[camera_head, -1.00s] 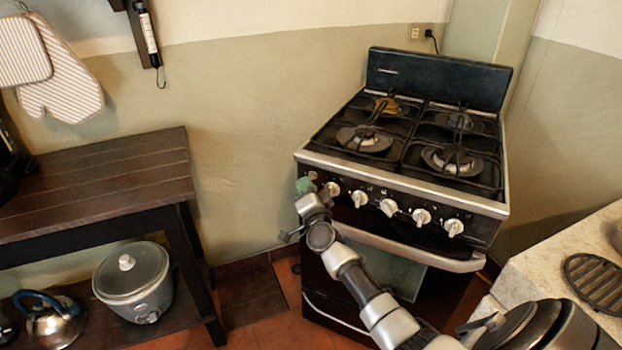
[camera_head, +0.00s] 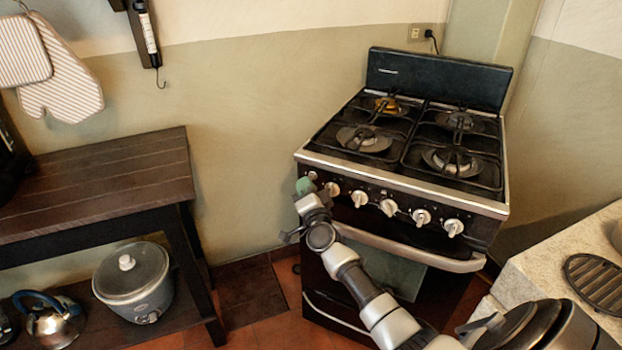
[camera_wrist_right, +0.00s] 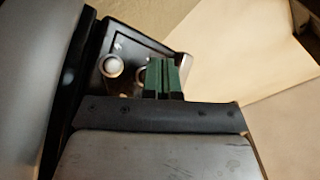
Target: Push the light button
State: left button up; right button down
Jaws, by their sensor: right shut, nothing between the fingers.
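The black stove (camera_head: 400,165) stands in the corner, its front panel carrying a row of silver knobs (camera_head: 388,207). A small round pale button (camera_head: 312,175) sits at the panel's left end, just above my right gripper. My right gripper (camera_head: 305,186) has green fingertips, close in front of that end of the panel. In the right wrist view the green fingers (camera_wrist_right: 163,79) are together and empty. A round silver-rimmed part (camera_wrist_right: 111,66) shows to their left, and another (camera_wrist_right: 141,75) is partly behind them. I cannot tell whether the fingertips touch the panel. My left gripper does not show.
The oven handle (camera_head: 440,259) runs across the stove below the knobs. A dark wooden table (camera_head: 100,185) stands left, with a slow cooker (camera_head: 134,283) and kettle (camera_head: 52,318) on its lower shelf. A pale counter (camera_head: 560,258) with a black grate (camera_head: 598,280) is at the right.

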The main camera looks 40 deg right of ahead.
dwell(0.5)
jog(key=shift+w+d, duration=0.2)
jog(key=shift+d, duration=0.15)
jog(key=shift+r, duration=0.1)
